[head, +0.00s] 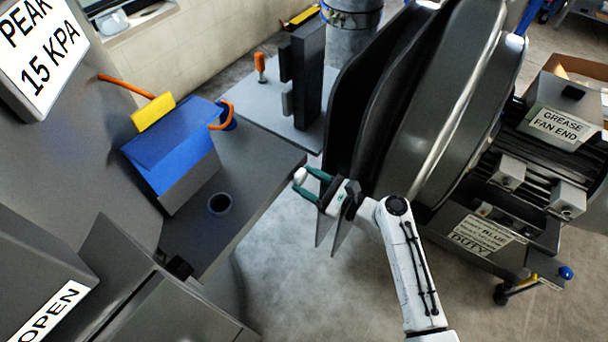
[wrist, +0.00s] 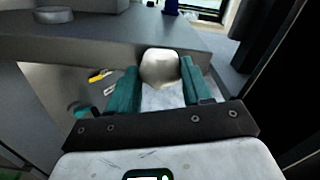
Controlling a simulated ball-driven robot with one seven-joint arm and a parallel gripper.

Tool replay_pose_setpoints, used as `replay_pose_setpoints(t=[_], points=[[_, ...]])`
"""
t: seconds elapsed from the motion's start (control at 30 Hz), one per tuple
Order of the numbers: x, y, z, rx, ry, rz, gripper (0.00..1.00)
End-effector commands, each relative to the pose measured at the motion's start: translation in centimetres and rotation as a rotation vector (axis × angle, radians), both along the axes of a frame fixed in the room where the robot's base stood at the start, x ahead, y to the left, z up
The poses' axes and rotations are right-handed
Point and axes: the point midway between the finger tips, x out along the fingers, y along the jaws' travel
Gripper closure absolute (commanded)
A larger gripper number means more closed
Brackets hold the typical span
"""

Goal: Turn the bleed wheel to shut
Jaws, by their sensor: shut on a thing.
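My gripper (head: 302,184) is at the right edge of the grey shelf, with its green fingers shut on a small pale rounded knob (head: 300,175). In the wrist view the knob (wrist: 160,67) sits between the two green fingertips, against the edge of a grey surface. I cannot tell whether the knob is part of the bleed wheel or fixed to anything. No whole wheel shows clearly in either view. A plate reading OPEN (head: 48,312) is at the lower left of the head view.
A large dark round casing (head: 425,100) stands close to the right of my gripper. Bare floor (head: 300,260) lies below. A sign reads PEAK 15 KPA (head: 40,50).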

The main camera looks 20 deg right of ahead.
Motion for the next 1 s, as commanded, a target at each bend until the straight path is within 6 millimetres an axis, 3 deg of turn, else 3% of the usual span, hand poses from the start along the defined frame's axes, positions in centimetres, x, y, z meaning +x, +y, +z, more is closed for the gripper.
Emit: replay_pose_setpoints(t=[0.3,0.77,1.0], points=[[-0.08,0.04,0.10,0.141,0.105,0.001,0.82],[-0.10,0.07,-0.05,0.172,0.129,0.002,0.82],[-0.10,0.10,0.15,0.282,0.209,0.002,0.82]])
